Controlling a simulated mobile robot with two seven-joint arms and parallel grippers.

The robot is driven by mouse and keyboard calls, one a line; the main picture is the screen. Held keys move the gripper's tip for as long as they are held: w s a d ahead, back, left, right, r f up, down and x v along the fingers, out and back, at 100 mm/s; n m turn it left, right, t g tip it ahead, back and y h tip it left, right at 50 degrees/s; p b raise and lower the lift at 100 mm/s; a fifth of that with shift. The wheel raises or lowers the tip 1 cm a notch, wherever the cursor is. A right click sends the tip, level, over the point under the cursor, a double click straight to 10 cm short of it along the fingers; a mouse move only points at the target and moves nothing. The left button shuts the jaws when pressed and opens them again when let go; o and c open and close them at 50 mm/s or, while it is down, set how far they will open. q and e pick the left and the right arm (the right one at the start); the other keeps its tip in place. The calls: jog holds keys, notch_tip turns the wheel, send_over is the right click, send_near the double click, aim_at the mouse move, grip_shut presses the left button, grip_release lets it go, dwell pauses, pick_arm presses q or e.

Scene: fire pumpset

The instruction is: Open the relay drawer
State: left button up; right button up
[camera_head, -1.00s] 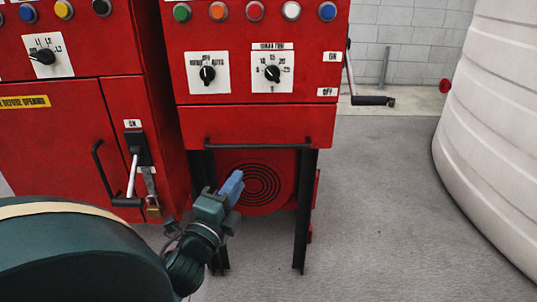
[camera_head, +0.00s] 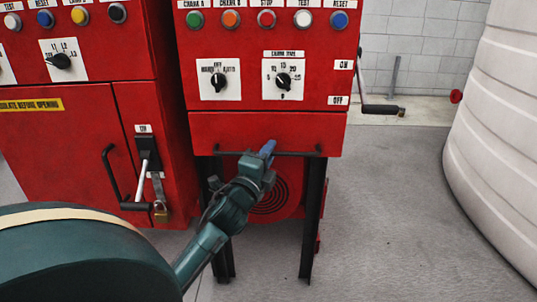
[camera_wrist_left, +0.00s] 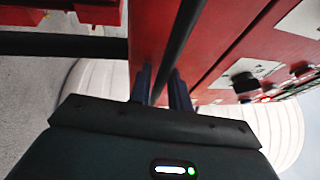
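The relay drawer (camera_head: 265,128) is the plain red front at the bottom of the right-hand red cabinet. It looks closed, flush under the panel with the knobs. Its black bar handle (camera_head: 230,153) runs along the lower edge. My left gripper (camera_head: 267,149) is at the middle of this handle, its blue fingertips pointing up at the drawer front. In the left wrist view the two fingers (camera_wrist_left: 160,88) stand apart, with the dark handle bar (camera_wrist_left: 182,35) running down between them. Contact with the bar cannot be told. My right gripper is not in view.
The left red cabinet (camera_head: 60,140) has a lever switch and padlock (camera_head: 160,212) near my left arm. Black legs (camera_head: 312,220) stand below the drawer. A crank handle (camera_head: 380,109) sticks out right. A white ribbed tank (camera_head: 490,120) stands far right; floor between is clear.

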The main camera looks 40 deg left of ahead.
pick_arm(q)
grip_shut()
dwell(0.6)
